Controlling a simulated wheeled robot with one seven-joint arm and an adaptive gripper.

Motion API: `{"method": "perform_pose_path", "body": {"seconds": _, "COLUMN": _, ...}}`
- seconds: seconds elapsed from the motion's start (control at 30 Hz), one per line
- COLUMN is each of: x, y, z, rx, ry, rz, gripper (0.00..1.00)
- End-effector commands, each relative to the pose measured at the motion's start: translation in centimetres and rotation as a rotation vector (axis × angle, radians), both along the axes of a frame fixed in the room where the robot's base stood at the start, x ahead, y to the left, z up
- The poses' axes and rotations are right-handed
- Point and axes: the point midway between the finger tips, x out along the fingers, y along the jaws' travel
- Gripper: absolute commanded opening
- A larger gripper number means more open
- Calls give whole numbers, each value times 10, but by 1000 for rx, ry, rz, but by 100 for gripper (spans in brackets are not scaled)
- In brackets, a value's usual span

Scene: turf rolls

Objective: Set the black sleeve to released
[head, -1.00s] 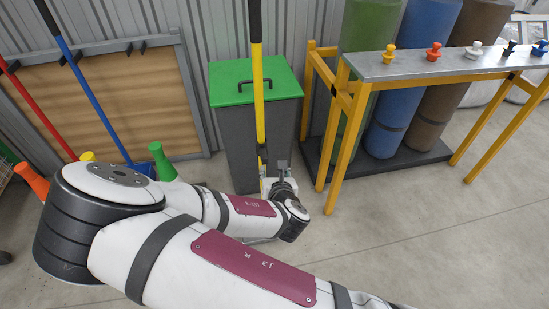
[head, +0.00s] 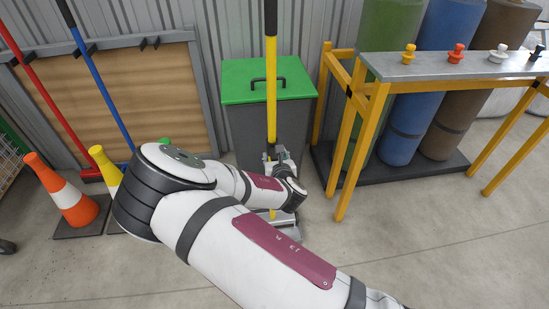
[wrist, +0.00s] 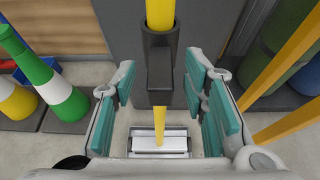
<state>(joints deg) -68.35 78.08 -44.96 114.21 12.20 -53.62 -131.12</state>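The black sleeve (wrist: 160,68) sits around a yellow pole (wrist: 159,14) in the wrist view, with a longer black block on its lower part. The pole also shows in the head view (head: 271,85), upright in front of the bin, with a black grip at its top. Its lower end meets a grey metal foot (wrist: 158,140) on the floor. My gripper (wrist: 165,100) is open, its teal pads on either side of the sleeve with gaps between. In the head view my gripper (head: 278,160) is at the lower pole and hides the sleeve there.
A grey bin with a green lid (head: 243,87) stands behind the pole. A yellow-framed bench (head: 440,66) with coloured knobs is at right, turf rolls behind it. Traffic cones (head: 70,200) stand at left. The floor at front right is clear.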

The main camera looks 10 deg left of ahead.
Motion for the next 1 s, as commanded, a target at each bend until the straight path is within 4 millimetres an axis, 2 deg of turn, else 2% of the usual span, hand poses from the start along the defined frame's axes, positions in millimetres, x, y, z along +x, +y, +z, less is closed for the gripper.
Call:
{"method": "perform_pose_path", "body": {"seconds": 0.2, "x": 13, "y": 4, "z": -6, "rx": 0, "ry": -1, "rz": 0, "gripper": 40}}
{"method": "perform_pose_path", "body": {"seconds": 0.47, "x": 14, "y": 4, "z": -6, "rx": -1, "ry": 0, "rz": 0, "gripper": 40}}
{"method": "perform_pose_path", "body": {"seconds": 0.5, "x": 14, "y": 4, "z": -6, "rx": -1, "ry": 0, "rz": -1, "gripper": 35}}
{"method": "perform_pose_path", "body": {"seconds": 0.67, "x": 14, "y": 4, "z": -6, "rx": 0, "ry": 0, "rz": 0, "gripper": 0}}
{"method": "perform_pose_path", "body": {"seconds": 0.87, "x": 14, "y": 4, "z": -5, "rx": 0, "ry": 0, "rz": 0, "gripper": 0}}
{"method": "perform_pose_path", "body": {"seconds": 1.0, "x": 14, "y": 4, "z": 2, "rx": 0, "ry": 0, "rz": 0, "gripper": 0}}
